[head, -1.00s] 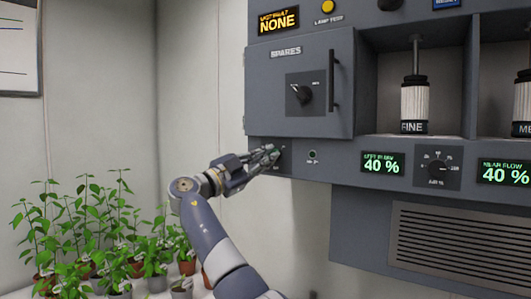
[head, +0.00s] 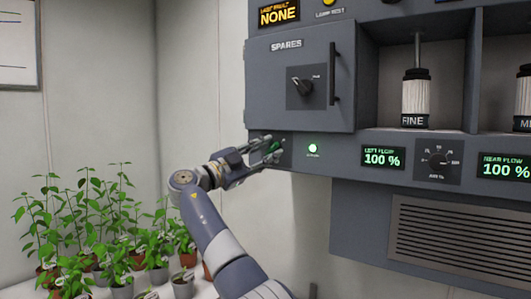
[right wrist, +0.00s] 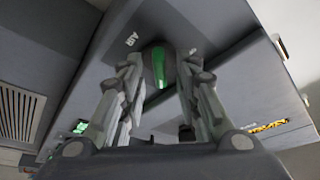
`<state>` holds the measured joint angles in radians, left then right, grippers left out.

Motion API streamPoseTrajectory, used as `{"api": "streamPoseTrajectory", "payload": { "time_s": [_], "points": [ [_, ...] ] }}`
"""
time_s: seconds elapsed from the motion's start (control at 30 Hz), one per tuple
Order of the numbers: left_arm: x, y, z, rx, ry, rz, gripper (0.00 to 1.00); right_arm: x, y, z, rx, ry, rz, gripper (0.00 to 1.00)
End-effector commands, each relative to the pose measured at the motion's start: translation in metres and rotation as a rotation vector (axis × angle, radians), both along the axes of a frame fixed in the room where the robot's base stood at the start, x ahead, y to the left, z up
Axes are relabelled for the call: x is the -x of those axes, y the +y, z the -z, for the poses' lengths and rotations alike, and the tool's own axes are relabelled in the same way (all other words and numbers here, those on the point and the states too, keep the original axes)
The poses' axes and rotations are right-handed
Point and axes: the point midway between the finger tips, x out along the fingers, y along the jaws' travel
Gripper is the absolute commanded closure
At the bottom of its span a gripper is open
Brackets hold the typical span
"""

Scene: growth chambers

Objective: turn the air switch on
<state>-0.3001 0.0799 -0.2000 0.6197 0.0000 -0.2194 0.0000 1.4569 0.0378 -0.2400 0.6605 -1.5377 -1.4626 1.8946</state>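The air switch (right wrist: 158,66) is a dark knob with a green face, on a grey panel marked AIR in the right wrist view. The left flow display (head: 383,158) and near flow display (head: 504,166) read 100 %. My left gripper is out of view.
The SPARES door (head: 300,90) with its knob and bar handle is above the switch. A dial (head: 438,160) sits between the displays. A FINE filter (head: 416,98) stands in an open bay. Potted plants (head: 100,240) stand at lower left.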

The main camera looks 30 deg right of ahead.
Motion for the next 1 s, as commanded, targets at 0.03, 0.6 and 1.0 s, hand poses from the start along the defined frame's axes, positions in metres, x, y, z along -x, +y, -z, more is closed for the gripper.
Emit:
{"api": "streamPoseTrajectory", "payload": {
  "time_s": [0.03,0.6,1.0],
  "points": [
    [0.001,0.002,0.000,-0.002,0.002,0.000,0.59,0.000,0.001,0.000,0.000,0.000,0.000,0.70],
    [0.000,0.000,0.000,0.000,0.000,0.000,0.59,0.009,0.095,0.027,0.000,0.002,-0.003,0.70],
    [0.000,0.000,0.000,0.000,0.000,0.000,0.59,0.012,0.115,0.033,0.000,0.000,0.000,0.70]
  ]
}}
